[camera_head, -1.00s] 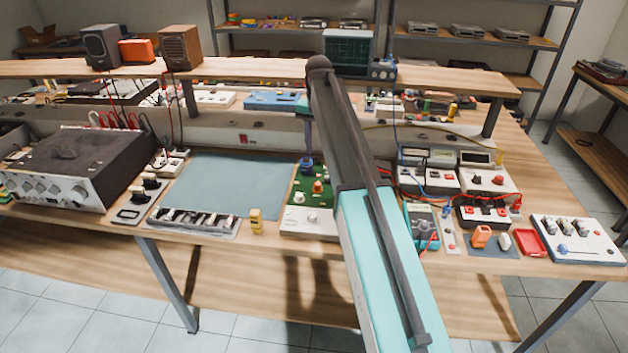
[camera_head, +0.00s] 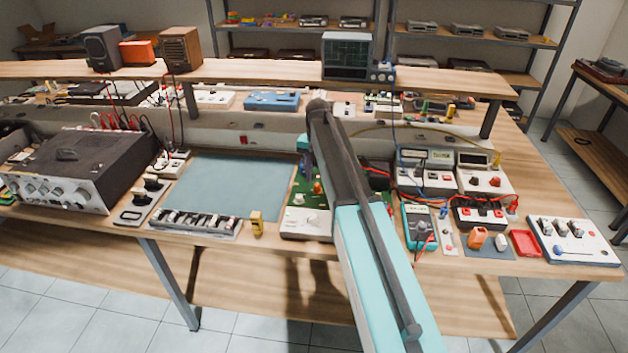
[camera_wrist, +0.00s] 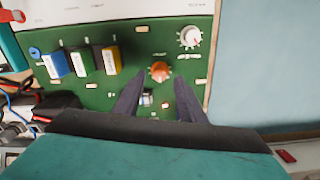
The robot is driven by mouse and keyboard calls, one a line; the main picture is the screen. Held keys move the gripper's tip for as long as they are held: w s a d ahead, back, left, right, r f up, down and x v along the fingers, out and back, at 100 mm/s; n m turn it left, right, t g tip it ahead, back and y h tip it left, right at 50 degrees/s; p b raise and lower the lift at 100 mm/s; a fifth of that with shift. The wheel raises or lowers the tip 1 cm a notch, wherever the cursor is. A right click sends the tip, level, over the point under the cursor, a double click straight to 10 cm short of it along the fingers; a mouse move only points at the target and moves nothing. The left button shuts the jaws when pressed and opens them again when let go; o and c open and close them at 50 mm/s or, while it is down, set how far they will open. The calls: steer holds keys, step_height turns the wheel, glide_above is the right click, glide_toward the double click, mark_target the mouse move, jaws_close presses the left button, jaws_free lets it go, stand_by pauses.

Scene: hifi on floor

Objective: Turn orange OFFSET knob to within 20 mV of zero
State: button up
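The orange OFFSET knob (camera_wrist: 160,71) stands on a green circuit board (camera_wrist: 133,100) in the wrist view. In the head view the orange knob (camera_head: 317,188) shows just left of my arm, on the green board (camera_head: 300,190). My gripper (camera_wrist: 156,82) is open, its two dark fingers pointing at the board. The fingertips sit either side of and just short of the knob in the picture; I see no contact, and their height above the board cannot be told. The panel meters (camera_head: 441,156) are too small to read.
A white knob (camera_wrist: 190,37) is right of the orange one. Blue and yellow block components (camera_wrist: 83,62) stand to its left. A teal multimeter (camera_head: 418,222) and red and blue leads lie right of my arm. A blue-grey mat (camera_head: 222,185) is clear on the left.

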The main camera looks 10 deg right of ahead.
steer(key=shift+f, duration=1.05)
